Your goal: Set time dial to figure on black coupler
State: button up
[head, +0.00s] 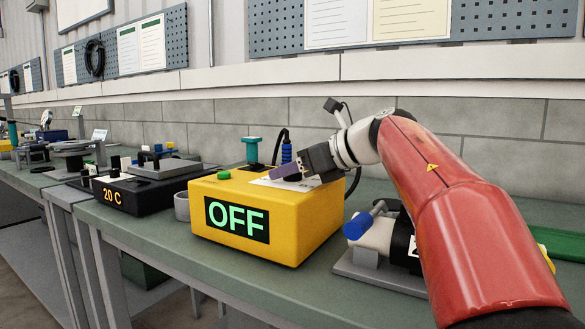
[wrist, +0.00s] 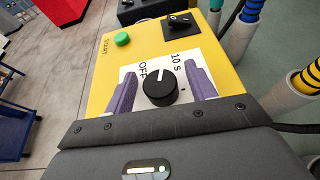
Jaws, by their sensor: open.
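The time dial is a round black knob (wrist: 160,88) on top of a yellow box (head: 318,225). The box's front display (head: 237,219) reads OFF. My gripper (wrist: 161,74) is open, with one purple finger on each side of the dial; I cannot tell whether they touch it. In the head view my gripper (head: 290,172) hides the dial. A black cylindrical part (head: 402,238) with a white label, perhaps the black coupler, is partly behind my arm; its figure is unreadable.
A green START button (wrist: 122,39) and a black switch (wrist: 180,19) share the box top. A black "20 C" unit (head: 115,194) stands left of the box on the green bench.

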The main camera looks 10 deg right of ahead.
jog(key=shift+c, duration=0.5)
jog(key=c, duration=0.9)
